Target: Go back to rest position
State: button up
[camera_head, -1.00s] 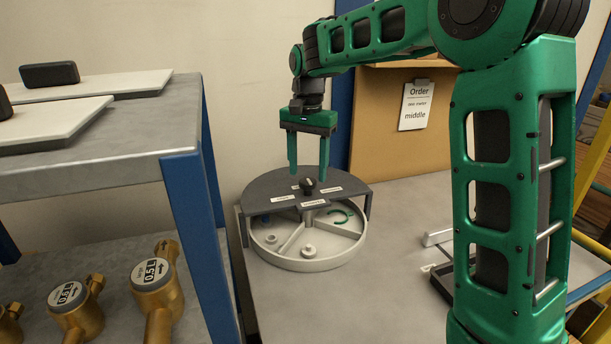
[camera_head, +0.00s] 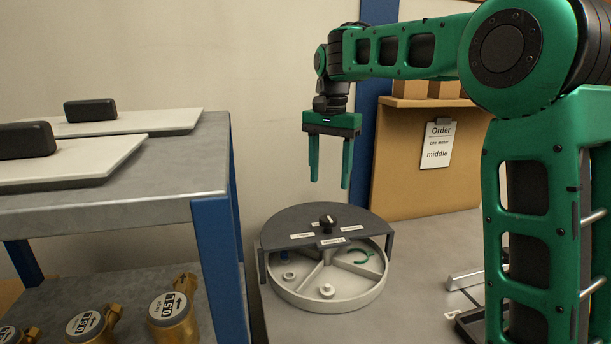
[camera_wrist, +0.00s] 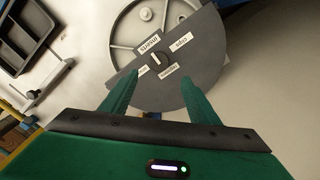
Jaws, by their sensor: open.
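My gripper (camera_head: 329,184) is green, points down and is empty, with its two fingers apart. It hangs above the round sorting tray (camera_head: 330,305) on the bench, clear of it. A dark half-round cover (camera_head: 290,230) with a black knob (camera_head: 327,222) and several labels lies over the back part of the tray. The front compartments show small parts, including a green ring piece (camera_head: 362,256) and a pale fitting (camera_head: 327,290).
A grey shelf (camera_head: 130,200) with blue posts stands at left, holding white boards with black blocks above and brass meters (camera_head: 172,315) below. A cardboard-coloured panel (camera_head: 400,190) with an order sheet (camera_head: 438,143) stands behind. A black tray (camera_wrist: 22,35) lies on the bench.

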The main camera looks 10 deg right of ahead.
jog(key=s+d+f+n, duration=0.1)
jog(key=s+d+f, duration=0.2)
jog(key=s+d, duration=0.5)
jog(key=s+d+f, duration=0.3)
jog(key=s+d, duration=0.3)
jog(key=s, duration=0.3)
jog(key=s+d+f, duration=0.1)
jog(key=s+f, duration=0.4)
jog(key=s, duration=0.5)
jog(key=s+d+f+n, duration=0.1)
jog(key=s+d+f, duration=0.1)
jog(key=s+f, duration=0.4)
jog(key=s, duration=0.4)
jog(key=shift+s+d+n, duration=0.2)
jog(key=shift+s+n, duration=0.1)
